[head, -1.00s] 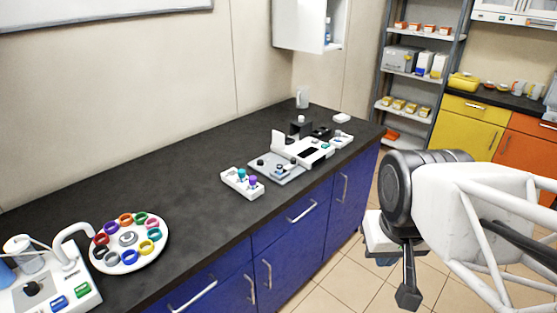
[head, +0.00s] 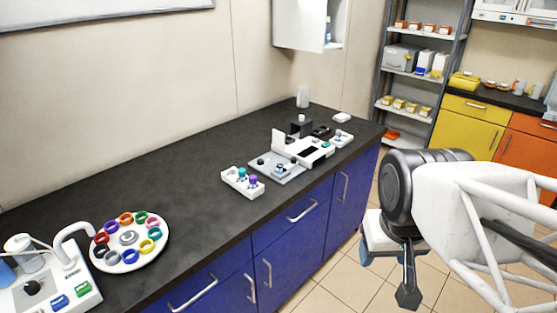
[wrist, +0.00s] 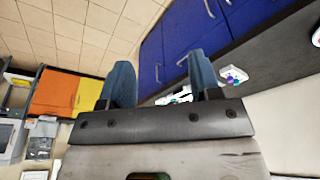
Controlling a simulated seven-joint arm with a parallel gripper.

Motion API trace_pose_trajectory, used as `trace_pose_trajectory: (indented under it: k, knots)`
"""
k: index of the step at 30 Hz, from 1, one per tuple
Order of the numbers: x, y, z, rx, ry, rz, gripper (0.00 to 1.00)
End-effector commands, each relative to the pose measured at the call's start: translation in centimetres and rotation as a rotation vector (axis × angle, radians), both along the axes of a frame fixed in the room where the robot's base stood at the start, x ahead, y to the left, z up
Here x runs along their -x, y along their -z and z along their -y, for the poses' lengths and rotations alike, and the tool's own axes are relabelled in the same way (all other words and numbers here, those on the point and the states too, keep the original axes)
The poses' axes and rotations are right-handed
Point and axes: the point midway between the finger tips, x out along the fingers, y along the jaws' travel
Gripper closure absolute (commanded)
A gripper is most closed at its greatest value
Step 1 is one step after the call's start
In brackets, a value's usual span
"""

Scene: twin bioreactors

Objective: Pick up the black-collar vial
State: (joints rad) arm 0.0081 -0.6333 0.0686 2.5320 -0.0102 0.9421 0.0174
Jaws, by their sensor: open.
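The round white carousel (head: 130,262) on the counter at the left of the head view holds a ring of colored collars. A dark, black-looking collar (head: 101,251) sits on its left side, between a red one and a grey one; the vial body under it cannot be made out. My gripper (head: 381,256) hangs off the counter at the right, over the floor, far from the carousel. In the wrist view my gripper (wrist: 162,75) shows two blue fingers apart with nothing between them. The carousel does not show in the wrist view.
A white device with blue and green buttons (head: 70,294) stands left of the carousel. A small white rack (head: 242,183) with teal and purple tops and a grey tray (head: 268,172) stand mid-counter. The counter (head: 185,190) between carousel and rack is clear. Blue drawers form its front.

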Motion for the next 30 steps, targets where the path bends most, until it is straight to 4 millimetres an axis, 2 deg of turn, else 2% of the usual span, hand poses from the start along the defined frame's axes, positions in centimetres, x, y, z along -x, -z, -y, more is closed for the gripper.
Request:
trace_pose_trajectory:
  k: [5,11,17,30]
  knots:
    - [-0.5,-0.1,-0.2,-0.015,0.013,-0.007,0.43]
    - [-2.7,-0.3,-0.9,-0.076,0.069,-0.036,0.43]
    - [-6.5,-0.7,-2.2,-0.18,0.168,-0.085,0.43]
    - [-16.5,-0.3,-5.3,-0.425,0.422,-0.223,0.43]
